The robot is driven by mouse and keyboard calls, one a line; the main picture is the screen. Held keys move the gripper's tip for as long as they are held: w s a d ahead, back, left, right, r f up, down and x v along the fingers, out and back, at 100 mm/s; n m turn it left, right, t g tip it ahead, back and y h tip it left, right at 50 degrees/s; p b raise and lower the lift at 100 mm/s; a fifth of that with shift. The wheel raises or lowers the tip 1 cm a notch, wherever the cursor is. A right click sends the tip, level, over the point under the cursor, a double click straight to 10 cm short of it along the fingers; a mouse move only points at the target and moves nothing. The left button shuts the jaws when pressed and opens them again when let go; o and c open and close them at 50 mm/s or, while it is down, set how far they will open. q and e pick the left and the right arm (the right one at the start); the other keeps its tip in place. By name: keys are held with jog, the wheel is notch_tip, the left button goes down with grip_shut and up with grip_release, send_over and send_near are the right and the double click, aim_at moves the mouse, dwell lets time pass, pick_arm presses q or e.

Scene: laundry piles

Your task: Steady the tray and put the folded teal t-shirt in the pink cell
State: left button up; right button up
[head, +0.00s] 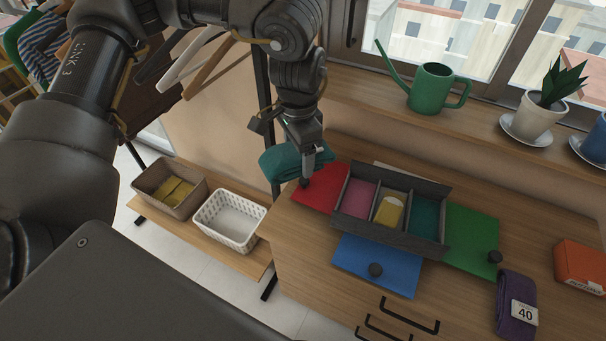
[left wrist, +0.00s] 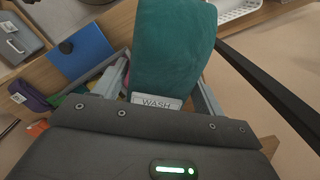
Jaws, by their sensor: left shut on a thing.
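The folded teal t-shirt (head: 280,161) hangs from my left gripper (head: 308,178), left of the tray and near the red panel. In the left wrist view the teal t-shirt (left wrist: 172,45) fills the upper middle, with a label reading WASH, between the fingers of my left gripper (left wrist: 165,90). The dark grey tray (head: 446,190) lies on the wooden top with three cells in a row. The pink cell (head: 358,199) is at its left end and looks empty. The middle cell holds a yellow folded thing (head: 389,211); the right cell is teal inside. My right gripper is not in view.
Flat red (head: 322,190), blue (head: 370,258) and green (head: 472,236) panels surround the tray, with dark knobs. A purple folded cloth (head: 514,305) and an orange box (head: 580,265) lie right. A white basket (head: 229,220) stands lower left. A watering can (head: 432,88) stands behind.

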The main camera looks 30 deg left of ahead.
pick_arm(q)
jog(key=f+n+b, duration=0.1)
jog(key=b, duration=0.1)
jog(key=f+n+b, duration=0.2)
jog(key=b, duration=0.1)
jog(key=shift+w, duration=0.35)
jog(key=shift+n+b, duration=0.4)
jog(key=shift+b, duration=0.3)
jog(key=shift+r, duration=0.15)
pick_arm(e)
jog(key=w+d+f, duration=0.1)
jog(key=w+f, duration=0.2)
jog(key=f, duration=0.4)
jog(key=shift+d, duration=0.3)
pick_arm(q)
jog(key=shift+s, duration=0.1)
